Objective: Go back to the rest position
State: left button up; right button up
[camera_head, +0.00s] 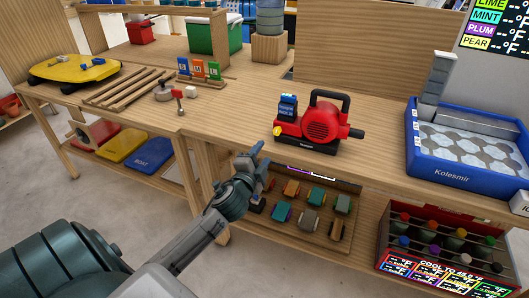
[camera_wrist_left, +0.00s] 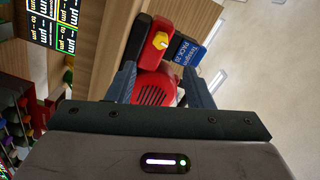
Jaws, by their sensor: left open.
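My left gripper (camera_head: 262,166) reaches in from the lower left in the head view and hangs in front of the table's front edge, below and left of the red machine. In the left wrist view the left gripper (camera_wrist_left: 158,84) shows two dark fingers spread apart with nothing held between them. The red machine (camera_head: 312,124), with a black handle, a yellow knob and a blue pack on top, stands on the table. It also shows beyond the fingers in the left wrist view (camera_wrist_left: 153,90), apart from them. My right gripper is not in view.
The wooden table (camera_head: 240,110) has clear room around the red machine. A blue tray labelled Kolesmir (camera_head: 465,177) stands at the right. A yellow board (camera_head: 75,72) lies at the left.

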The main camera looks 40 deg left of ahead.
pick_arm(q)
jog(key=shift+f, duration=0.1)
dwell(0.4)
jog(key=s+a+f+n+g+h+p, duration=0.1)
jog(key=s+f+n+g, duration=0.3)
jog(key=f, duration=1.3)
jog(key=s+f+n+g+p, duration=0.1)
jog(key=s+f+g, duration=0.4)
jog(key=f, duration=1.2)
jog(key=s+d+f+n+g+h, duration=0.1)
jog(key=s+d+f+n+g, duration=0.1)
jog(key=s+f, duration=0.6)
jog(key=s+d+f+n+g, duration=0.2)
jog(key=s+d+f, duration=0.2)
jog(key=s+f, duration=0.4)
jog(key=s+d+f+n+g+h+p, duration=0.1)
jog(key=s+f, duration=0.6)
jog(key=s, duration=1)
jog(key=d+n+g, duration=0.1)
jog(key=d+g, duration=0.1)
jog(key=d, duration=0.1)
jog(key=shift+s+f+h, duration=0.15)
jog(key=shift+f+h, duration=0.15)
jog(key=shift+f, duration=0.1)
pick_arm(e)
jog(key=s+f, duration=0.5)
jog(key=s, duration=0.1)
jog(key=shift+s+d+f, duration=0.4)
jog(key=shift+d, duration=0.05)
